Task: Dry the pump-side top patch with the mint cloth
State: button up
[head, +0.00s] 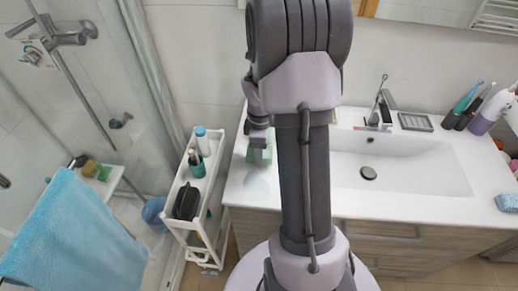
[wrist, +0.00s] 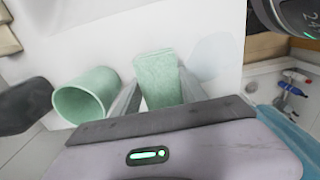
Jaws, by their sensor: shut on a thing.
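The mint cloth (wrist: 157,72) is a folded, pale green pad between the two fingers of my gripper (wrist: 158,88) in the wrist view. My gripper is shut on it, over the white countertop. In the head view, my gripper (head: 259,137) is left of the arm, with mint green (head: 262,155) showing below it. A faint grey, rounded patch (wrist: 214,55) lies on the white top just right of the cloth in the wrist view. It also shows in the head view (head: 257,186), nearer the front edge. I cannot tell whether the cloth touches the top.
A mint cup (wrist: 88,97) stands close to the left finger in the wrist view. The white sink (head: 420,165) is right of my arm. A white cart (head: 190,225) with a bottle (head: 203,142), a green cup (head: 196,163) and a black pouch (head: 186,202) stands left of the counter.

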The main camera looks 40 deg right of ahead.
notch_tip(320, 180, down, 2)
jog(key=shift+f+b, duration=0.2)
jog(key=shift+b, duration=0.4)
jog(key=r, duration=0.1)
send_over(256, 186)
jog(key=shift+f+b, duration=0.85)
jog(key=shift+b, duration=0.05)
dwell(0.4)
